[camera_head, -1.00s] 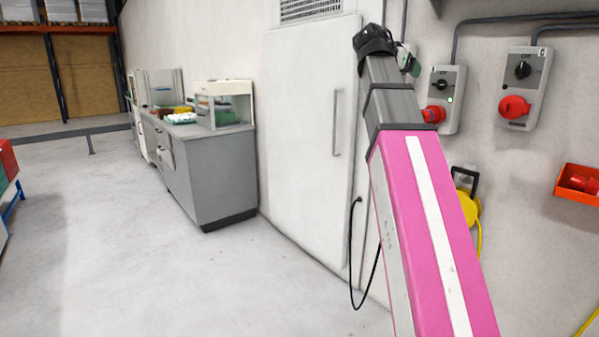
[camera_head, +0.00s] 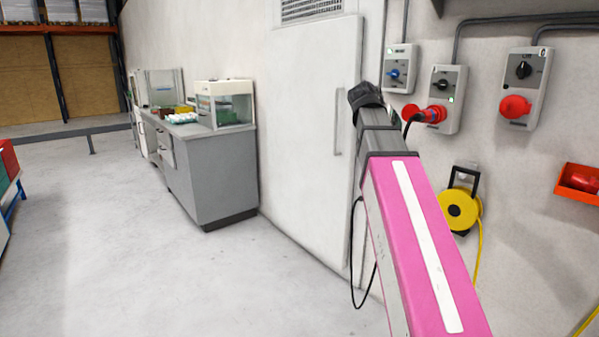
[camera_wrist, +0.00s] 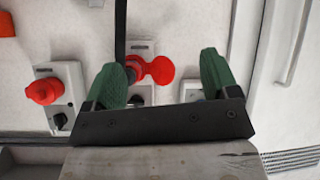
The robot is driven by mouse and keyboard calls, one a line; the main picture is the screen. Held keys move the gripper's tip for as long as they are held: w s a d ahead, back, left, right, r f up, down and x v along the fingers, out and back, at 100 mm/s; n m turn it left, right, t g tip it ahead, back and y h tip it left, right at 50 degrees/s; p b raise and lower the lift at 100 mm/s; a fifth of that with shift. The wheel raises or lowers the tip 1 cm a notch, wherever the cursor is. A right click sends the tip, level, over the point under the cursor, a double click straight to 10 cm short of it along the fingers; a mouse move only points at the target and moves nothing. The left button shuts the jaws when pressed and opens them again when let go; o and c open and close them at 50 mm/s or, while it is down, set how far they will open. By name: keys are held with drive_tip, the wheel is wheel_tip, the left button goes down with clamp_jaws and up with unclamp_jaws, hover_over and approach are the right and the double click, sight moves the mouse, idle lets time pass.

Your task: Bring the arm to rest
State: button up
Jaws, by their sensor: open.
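My gripper (camera_wrist: 165,75) shows in the wrist view with its two green fingers spread apart. Nothing is held between them. Behind the gap are the wall and a switch box (camera_wrist: 142,48) with a red plug (camera_wrist: 155,69). In the head view my pink and grey arm reaches up from the lower right in front of the wall. The gripper's fingers cannot be made out there; they are hidden behind the dark end of the arm.
Switch boxes (camera_head: 447,97) with red plugs, a yellow cable reel (camera_head: 459,210) and an orange bin (camera_head: 578,184) are on the wall at right. A white door (camera_head: 305,140) and a grey counter (camera_head: 212,180) stand left of my arm. The floor (camera_head: 150,270) is clear.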

drive_tip(key=s+a+f+n+g+y, duration=0.2)
drive_tip(key=f, duration=1.3)
drive_tip(key=s+a+f+n+g+y, duration=0.1)
drive_tip(key=a+f+n+y, duration=0.1)
drive_tip(key=f, duration=1.4)
drive_tip(key=s+a+f+n+g+y, duration=0.1)
drive_tip(key=s+a+f+g+y, duration=0.1)
drive_tip(key=s+f, duration=0.5)
drive_tip(key=s+a+f+n+g+y, duration=0.1)
drive_tip(key=s+f, duration=0.6)
drive_tip(key=f, duration=0.9)
drive_tip(key=shift+a+f+n+g+y, duration=0.35)
drive_tip(key=shift+a+n+g, duration=0.3)
drive_tip(key=shift+a, duration=0.4)
